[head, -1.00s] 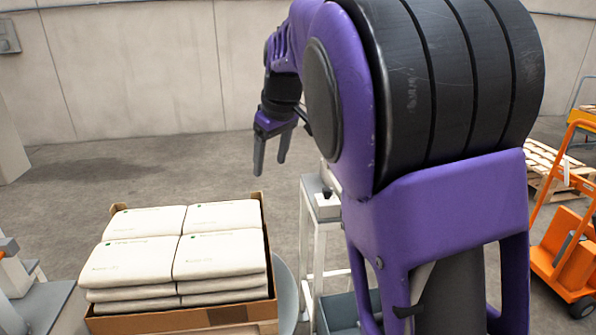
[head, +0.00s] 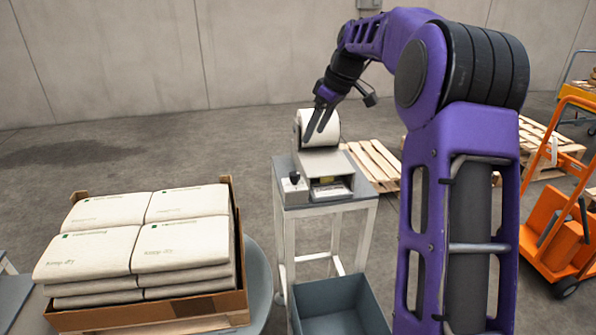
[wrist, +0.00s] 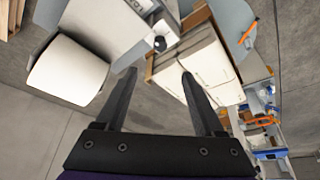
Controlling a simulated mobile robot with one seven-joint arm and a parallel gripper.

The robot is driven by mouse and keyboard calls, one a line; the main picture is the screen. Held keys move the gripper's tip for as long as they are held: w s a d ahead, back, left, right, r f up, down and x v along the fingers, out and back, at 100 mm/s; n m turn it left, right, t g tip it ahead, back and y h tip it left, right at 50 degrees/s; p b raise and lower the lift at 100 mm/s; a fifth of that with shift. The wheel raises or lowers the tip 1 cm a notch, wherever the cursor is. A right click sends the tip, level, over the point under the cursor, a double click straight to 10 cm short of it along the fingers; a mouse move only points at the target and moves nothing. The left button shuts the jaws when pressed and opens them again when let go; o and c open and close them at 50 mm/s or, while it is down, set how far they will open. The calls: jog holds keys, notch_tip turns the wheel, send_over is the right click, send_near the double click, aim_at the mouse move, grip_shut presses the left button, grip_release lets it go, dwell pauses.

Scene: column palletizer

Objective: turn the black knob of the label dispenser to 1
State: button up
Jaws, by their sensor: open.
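The label dispenser (head: 318,162) stands on a small grey-topped stand and carries a white label roll (head: 322,127) at its back. Its black knob (head: 295,177) sits on a small grey box at the dispenser's front left. In the wrist view the knob (wrist: 159,43) shows near the top middle, beside the roll (wrist: 66,70). The knob's setting is too small to read. My gripper (head: 315,138) is open and empty, fingers pointing down, in front of the roll in the head view and behind the knob. In the wrist view its two fingers (wrist: 158,75) are wide apart.
A carton (head: 240,270) of stacked white bags stands left of the stand (head: 325,207). A grey bin (head: 340,305) is below in front. A wooden pallet (head: 372,165) lies behind, and an orange cart (head: 560,220) is at right.

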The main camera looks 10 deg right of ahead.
aim_at(294, 174)
jog(key=b+x, duration=0.1)
jog(key=x, duration=1.4)
jog(key=shift+f+b, duration=0.25)
jog(key=shift+b, duration=0.15)
grip_shut()
